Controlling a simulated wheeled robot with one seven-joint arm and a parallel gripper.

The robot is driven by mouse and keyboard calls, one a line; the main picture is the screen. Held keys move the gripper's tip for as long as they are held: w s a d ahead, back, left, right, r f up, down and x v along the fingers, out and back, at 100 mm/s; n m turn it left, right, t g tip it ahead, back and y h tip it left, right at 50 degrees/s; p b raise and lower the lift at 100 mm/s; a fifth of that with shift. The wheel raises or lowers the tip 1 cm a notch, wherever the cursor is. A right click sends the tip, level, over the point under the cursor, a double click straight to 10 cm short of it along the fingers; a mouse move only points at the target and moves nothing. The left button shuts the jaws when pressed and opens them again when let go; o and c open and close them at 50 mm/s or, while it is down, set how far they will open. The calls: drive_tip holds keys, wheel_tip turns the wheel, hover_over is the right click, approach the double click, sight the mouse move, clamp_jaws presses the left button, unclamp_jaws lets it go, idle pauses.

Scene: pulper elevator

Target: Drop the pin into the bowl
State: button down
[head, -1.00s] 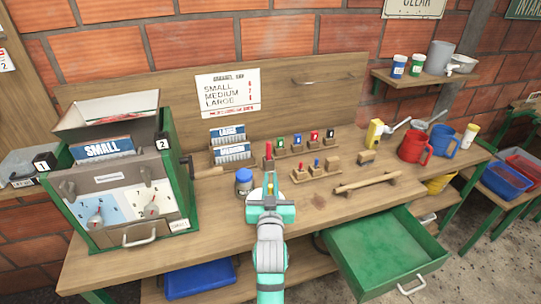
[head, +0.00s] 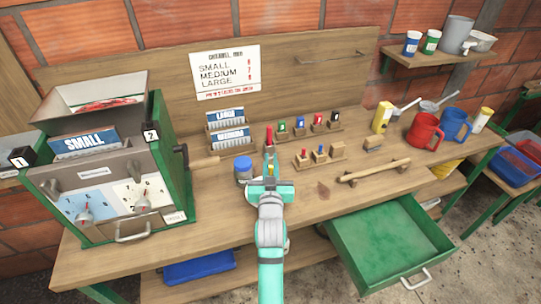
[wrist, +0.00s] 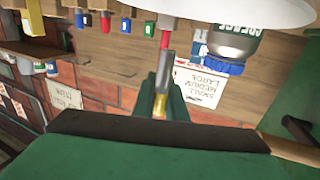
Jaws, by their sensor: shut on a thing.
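My gripper (head: 270,186) is in front of the pin rack in the head view, above the worktop. In the wrist view the fingers (wrist: 161,98) are shut on a slim pin (wrist: 160,106) with a yellow part between them and a grey shaft. A red tip lines up beyond the shaft; I cannot tell if it belongs to the pin. A white rounded rim, which looks like the bowl (wrist: 240,9), fills the top of the wrist view, close to the pin. In the head view the bowl is mostly hidden behind my gripper.
A blue-lidded jar (head: 243,168) stands left of my gripper. The green machine (head: 120,190) is further left. Racks of small coloured pieces (head: 305,130) stand behind. A wooden bar (head: 375,171) lies to the right, above an open green drawer (head: 390,245). Mugs (head: 424,133) stand further right.

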drive_tip(key=shift+f, duration=0.65)
drive_tip(key=c, duration=1.7)
unclamp_jaws()
drive_tip(key=shift+s, duration=0.1)
drive_tip(key=s, duration=1)
drive_tip(key=shift+s, duration=0.35)
